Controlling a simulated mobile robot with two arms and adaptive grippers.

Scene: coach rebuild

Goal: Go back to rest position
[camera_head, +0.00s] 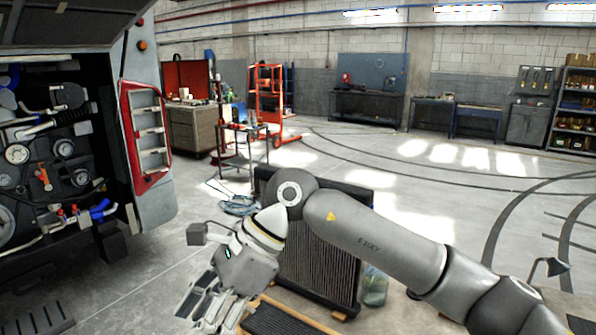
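My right arm comes in from the lower right and reaches across the front of the view to the left. Its gripper (207,312) hangs low at the bottom left, pointing down, with its fingers apart and nothing seen between them. My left gripper is not in view. Behind the arm stands a dark finned radiator (318,268), partly hidden by the arm's wrist and forearm.
An open coach engine bay (60,165) with a red-framed panel (147,138) fills the left. A black ribbed part (280,320) lies on wood below the wrist. A small cart (240,150) and red hand truck (268,100) stand behind. The floor (440,195) at right is clear.

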